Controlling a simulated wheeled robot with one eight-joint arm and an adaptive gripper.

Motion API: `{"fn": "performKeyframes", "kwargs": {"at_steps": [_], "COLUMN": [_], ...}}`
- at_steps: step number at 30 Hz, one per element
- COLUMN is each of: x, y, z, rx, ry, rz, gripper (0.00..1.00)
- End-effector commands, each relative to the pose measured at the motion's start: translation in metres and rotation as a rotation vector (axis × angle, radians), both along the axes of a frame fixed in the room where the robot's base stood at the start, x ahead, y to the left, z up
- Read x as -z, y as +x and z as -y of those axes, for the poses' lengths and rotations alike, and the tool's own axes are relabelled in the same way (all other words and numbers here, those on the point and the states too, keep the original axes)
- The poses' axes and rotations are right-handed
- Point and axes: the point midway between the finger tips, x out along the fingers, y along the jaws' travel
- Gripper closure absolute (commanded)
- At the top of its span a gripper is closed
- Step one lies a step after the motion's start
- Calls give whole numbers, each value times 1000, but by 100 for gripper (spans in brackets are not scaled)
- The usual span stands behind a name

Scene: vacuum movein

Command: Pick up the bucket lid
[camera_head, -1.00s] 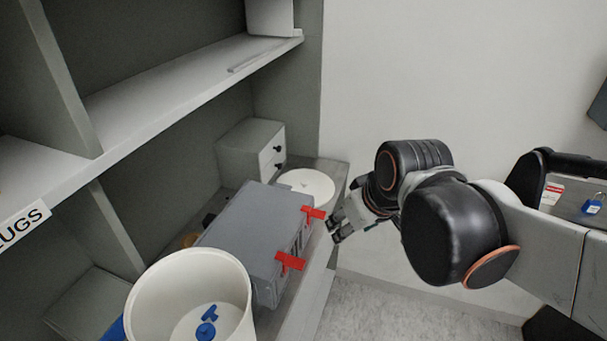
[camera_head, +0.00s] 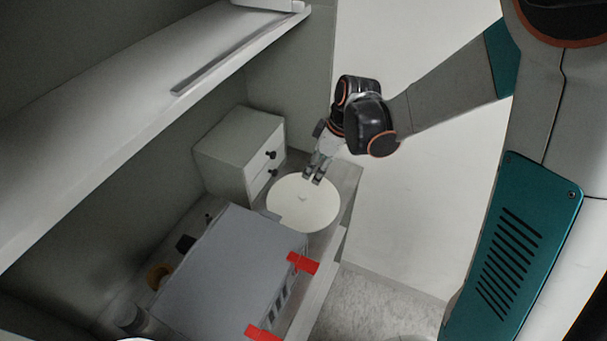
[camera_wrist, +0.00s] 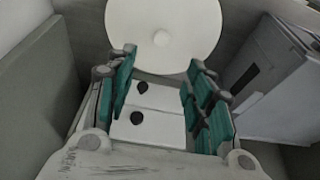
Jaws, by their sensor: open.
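The bucket lid (camera_head: 303,207) is a round, cream-white disc lying on the lower shelf, between the small drawer unit and the grey case. It also shows in the wrist view (camera_wrist: 190,28), with a small knob at its middle. My gripper (camera_head: 314,177) is over the lid's far edge in the head view, its fingers pointing down. In the wrist view my gripper (camera_wrist: 160,75) has its fingers spread wide with nothing between them, and the lid lies beyond the fingertips. I cannot tell if the fingertips touch the lid.
A grey drawer unit (camera_head: 238,150) with black knobs stands left of the lid. A large grey case (camera_head: 225,275) with red latches (camera_head: 303,263) stands in front of it. An upper shelf (camera_head: 130,95) overhangs the left. Open floor (camera_head: 385,305) lies to the right.

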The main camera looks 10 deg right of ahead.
Motion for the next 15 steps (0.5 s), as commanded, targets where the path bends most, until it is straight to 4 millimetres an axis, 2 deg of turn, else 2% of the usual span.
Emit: {"fn": "performKeyframes", "kwargs": {"at_steps": [4,12,15], "x": [16,64,76], "y": [3,11,12], "z": [-4,-17,-20], "rx": [-8,-6,-6], "ry": [0,1,1], "rz": [-1,-1,-1], "gripper": [52,52,52]}}
